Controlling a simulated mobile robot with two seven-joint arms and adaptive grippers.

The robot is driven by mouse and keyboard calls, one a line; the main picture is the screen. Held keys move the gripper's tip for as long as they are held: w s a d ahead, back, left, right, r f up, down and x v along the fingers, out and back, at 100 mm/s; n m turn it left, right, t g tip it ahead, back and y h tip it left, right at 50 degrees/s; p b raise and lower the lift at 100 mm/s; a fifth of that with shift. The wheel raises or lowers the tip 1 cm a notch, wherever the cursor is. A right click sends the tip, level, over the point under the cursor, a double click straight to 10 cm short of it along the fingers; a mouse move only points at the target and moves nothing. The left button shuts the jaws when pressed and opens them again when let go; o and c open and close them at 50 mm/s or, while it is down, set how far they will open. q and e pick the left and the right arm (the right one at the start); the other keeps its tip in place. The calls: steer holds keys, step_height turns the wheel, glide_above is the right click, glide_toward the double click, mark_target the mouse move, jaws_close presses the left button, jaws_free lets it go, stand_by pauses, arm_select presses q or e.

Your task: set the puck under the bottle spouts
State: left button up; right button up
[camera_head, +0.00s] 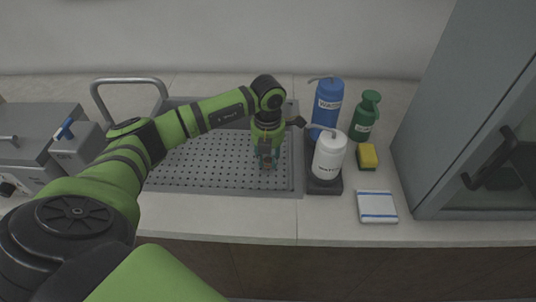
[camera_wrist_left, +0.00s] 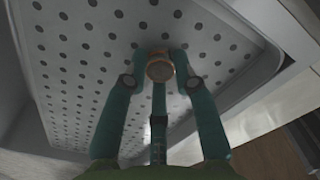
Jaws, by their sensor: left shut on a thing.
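My left gripper (camera_head: 267,158) points down over the perforated drain tray, left of the bottles. In the left wrist view its teal fingers (camera_wrist_left: 160,70) are shut on the puck (camera_wrist_left: 160,67), a small round copper-brown piece at their tips. The fingers mostly hide the puck in the head view. The holed plate shows behind it; I cannot tell its height above the plate. My right gripper is not in view.
A grey cabinet (camera_head: 470,110) bounds the right. A grey machine (camera_head: 50,140) stands left.

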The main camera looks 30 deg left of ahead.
mark_target(268, 160)
arm_select(q)
steer(key=shift+f, duration=0.15)
steer(key=o, duration=0.9)
steer(key=shift+r, duration=0.6)
steer(key=shift+r+b, duration=1.35)
steer(key=shift+r, duration=4.3)
